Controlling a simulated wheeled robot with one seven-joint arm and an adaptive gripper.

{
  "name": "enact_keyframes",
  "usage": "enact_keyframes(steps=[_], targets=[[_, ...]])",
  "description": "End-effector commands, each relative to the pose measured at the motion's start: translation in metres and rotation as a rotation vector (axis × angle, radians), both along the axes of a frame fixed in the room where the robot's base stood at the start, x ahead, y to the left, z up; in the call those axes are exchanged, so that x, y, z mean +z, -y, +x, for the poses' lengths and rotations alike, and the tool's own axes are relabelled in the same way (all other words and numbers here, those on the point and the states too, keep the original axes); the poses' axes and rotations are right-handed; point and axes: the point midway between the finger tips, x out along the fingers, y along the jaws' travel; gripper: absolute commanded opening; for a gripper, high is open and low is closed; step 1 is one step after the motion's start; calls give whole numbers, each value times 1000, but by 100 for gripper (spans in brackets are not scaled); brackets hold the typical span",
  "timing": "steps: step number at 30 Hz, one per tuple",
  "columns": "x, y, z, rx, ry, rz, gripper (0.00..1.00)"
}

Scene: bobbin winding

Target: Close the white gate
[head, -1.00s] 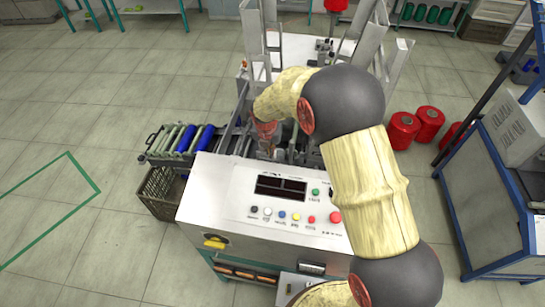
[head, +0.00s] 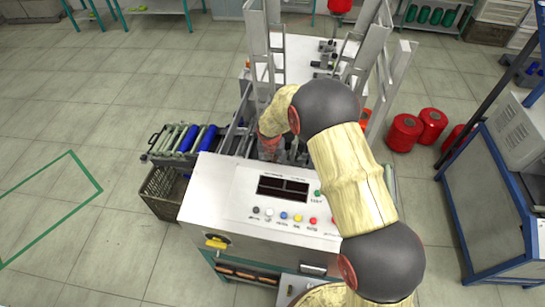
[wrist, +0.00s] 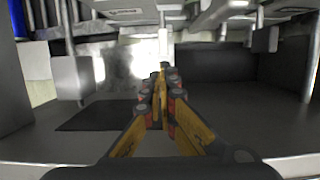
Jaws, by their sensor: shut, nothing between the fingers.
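My gripper (wrist: 163,75) shows in the wrist view with its yellow and dark fingers together and nothing between them. It points into a dark bay of the winding machine (head: 262,220). A narrow white upright piece (wrist: 163,40) stands just beyond the fingertips; I cannot tell whether it is part of the white gate, or whether the fingers touch it. In the head view my gripper is down behind the control panel, mostly hidden by my arm and the machine. The gate cannot be made out clearly there.
Metal posts (head: 375,60) rise behind the panel, close to my arm. A rack with blue and pale bobbins (head: 184,138) sits at the machine's left, above a brown crate (head: 165,193). Red spools (head: 403,132) stand on the floor at right. The floor at left is clear.

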Motion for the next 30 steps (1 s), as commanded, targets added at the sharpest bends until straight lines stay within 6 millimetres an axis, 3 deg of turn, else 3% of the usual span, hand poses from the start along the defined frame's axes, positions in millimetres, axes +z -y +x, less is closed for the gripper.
enact_keyframes(steps=[15,24,30], targets=[[-8,1,3,0,0,0,0],[-7,8,28,-1,1,0,0],[-8,8,29,0,1,1,0]])
